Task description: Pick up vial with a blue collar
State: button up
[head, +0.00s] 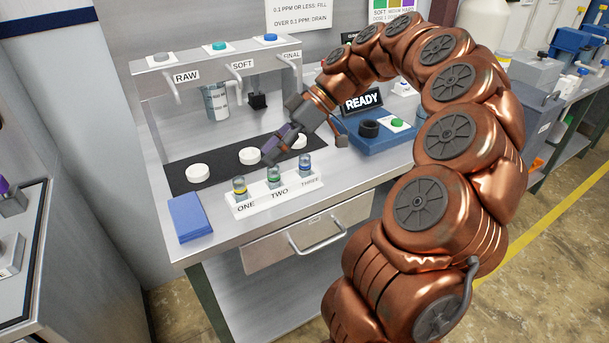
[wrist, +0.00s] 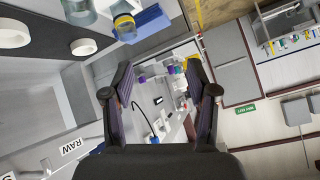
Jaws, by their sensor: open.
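The vial with a blue collar (head: 305,168) stands upright in the white rack (head: 285,196) at the place labelled THREE. A vial with a green collar (head: 273,177) stands at TWO and a vial with a yellow collar (head: 239,189) at ONE. My gripper (head: 306,150) is open and empty, above and behind the blue-collared vial in the head view, apart from it. In the wrist view the spread fingers (wrist: 163,92) have nothing between them. The yellow-collared vial (wrist: 124,25) shows at the top there; I cannot make out the blue collar.
White discs (head: 198,173) lie on a black strip behind the rack. A blue pad (head: 190,217) lies left of it. A blue device with a READY sign (head: 362,102) stands to the right.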

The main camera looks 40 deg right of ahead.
jog(key=t+y, duration=0.1)
jog(key=t, duration=0.1)
send_over(305, 162)
jog(key=s+a, duration=0.1)
jog(key=a, duration=0.1)
notch_tip(305, 162, down, 3)
jog(key=s+d+f+t+b, duration=0.1)
jog(key=d+f+t+b, duration=0.15)
jog(key=d, duration=0.55)
jog(key=shift+n+g, duration=0.35)
jog(key=shift+n, duration=0.15)
jog(key=shift+d+f+p+x, duration=0.15)
jog(key=shift+p+x, duration=0.4)
jog(key=shift+x, duration=0.75)
jog(key=shift+d+f+p+x, duration=0.1)
jog(key=shift+f+p+x, duration=0.15)
jog(key=shift+p+x, duration=0.7)
jog(key=shift+d+f+p+x, duration=0.1)
jog(key=shift+f+p+x, duration=0.1)
jog(key=shift+x, duration=1.4)
jog(key=c, duration=1.1)
jog(key=shift+o, duration=0.2)
jog(key=shift+r, duration=0.15)
